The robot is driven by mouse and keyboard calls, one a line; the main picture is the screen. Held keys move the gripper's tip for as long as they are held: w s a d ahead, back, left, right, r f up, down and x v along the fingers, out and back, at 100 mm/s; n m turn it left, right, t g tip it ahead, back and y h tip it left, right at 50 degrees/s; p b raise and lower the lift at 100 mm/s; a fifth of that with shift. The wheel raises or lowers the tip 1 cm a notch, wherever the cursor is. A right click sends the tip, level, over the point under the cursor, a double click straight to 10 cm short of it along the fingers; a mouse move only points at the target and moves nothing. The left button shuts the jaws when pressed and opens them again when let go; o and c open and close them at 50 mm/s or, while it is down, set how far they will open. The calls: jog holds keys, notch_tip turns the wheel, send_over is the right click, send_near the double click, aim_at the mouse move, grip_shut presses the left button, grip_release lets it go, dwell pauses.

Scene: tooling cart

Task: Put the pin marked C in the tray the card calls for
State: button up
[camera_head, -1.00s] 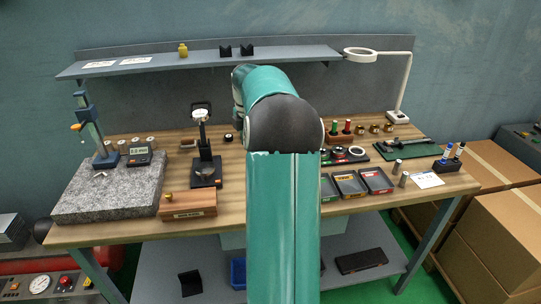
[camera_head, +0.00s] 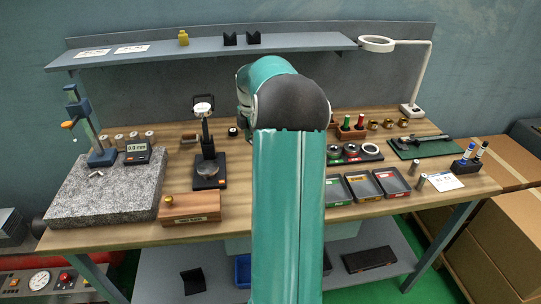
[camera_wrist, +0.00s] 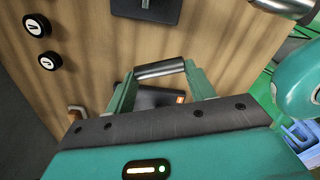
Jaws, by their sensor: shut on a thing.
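In the wrist view my gripper (camera_wrist: 161,70) is shut on a smooth grey metal pin (camera_wrist: 160,68), held crosswise between the two teal fingertips. No letter is readable on it. In the head view my own arm hides the gripper and this pin. Three shallow dark trays stand side by side right of my arm: one with a green label (camera_head: 339,190), one with a yellowish label (camera_head: 362,186) and one with a red label (camera_head: 391,182). The white card (camera_head: 446,182) lies right of them; its print is too small to read. A small metal pin (camera_head: 420,181) stands beside the card.
A wooden block (camera_head: 190,208), a dial stand (camera_head: 208,165) and a magnifier lamp (camera_head: 415,108) also stand on the bench.

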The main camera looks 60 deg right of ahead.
notch_tip(320, 180, down, 4)
jog(key=shift+w+d+r, duration=0.1)
jog(key=shift+d+r, duration=0.05)
jog(key=shift+r, duration=0.05)
jog(key=shift+s+f, duration=0.2)
jog(key=shift+f, duration=2.7)
jog(key=o, duration=1.1)
jog(key=shift+f, duration=0.1)
notch_tip(320, 180, up, 12)
jog(key=shift+w+r, duration=0.1)
